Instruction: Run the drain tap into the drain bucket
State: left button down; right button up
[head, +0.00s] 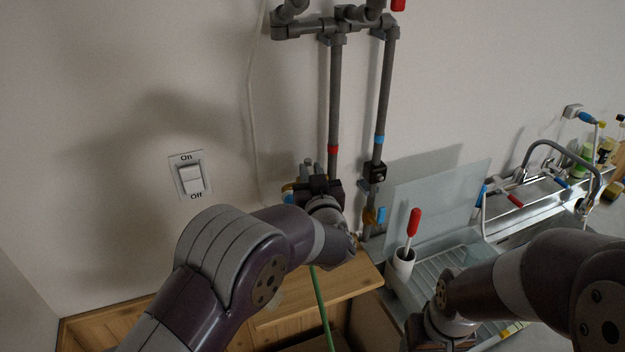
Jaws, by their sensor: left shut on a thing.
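My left gripper (315,183) is at the lower end of the grey pipe with a red band (334,110). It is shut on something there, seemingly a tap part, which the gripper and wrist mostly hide. A bit of yellow and blue fitting (288,192) shows just left of the gripper. A green hose (321,305) runs down from below my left wrist. No drain bucket can be made out. My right gripper (438,335) is at the bottom edge, partly cut off, and its fingers cannot be seen.
A white cup (401,262) holds a red-handled brush (413,222) by the sink's drainer (450,270). A wooden cabinet top (350,280) lies below. A switch (190,178) is on the wall.

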notch_tip(320, 180, down, 10)
jog(key=b, duration=0.9)
pick_arm(q)
jog(key=a+m+g+h+p, duration=0.1)
jog(key=m+g+h+p, duration=0.1)
jog(key=m+h, duration=0.2)
jog(key=w+a+m+g+h+p, duration=0.1)
jog(key=a+m+g+h+p, duration=0.1)
jog(key=m+h, duration=0.3)
jog(key=a+m+g+h+p, duration=0.1)
jog(key=m+g+h+p, duration=0.3)
jog(key=h, duration=0.6)
jog(key=shift+w+a+f+m, duration=0.3)
jog(key=shift+w+f+m, duration=0.1)
jog(key=shift+m, duration=0.1)
pick_arm(e)
notch_tip(320, 180, up, 8)
jog(key=shift+a, duration=0.15)
pick_arm(q)
jog(key=shift+f, duration=0.1)
pick_arm(e)
jog(key=shift+s, duration=0.1)
pick_arm(q)
jog(key=c, duration=1)
grip_release()
jog(key=shift+w, duration=0.15)
jog(key=shift+r, duration=0.2)
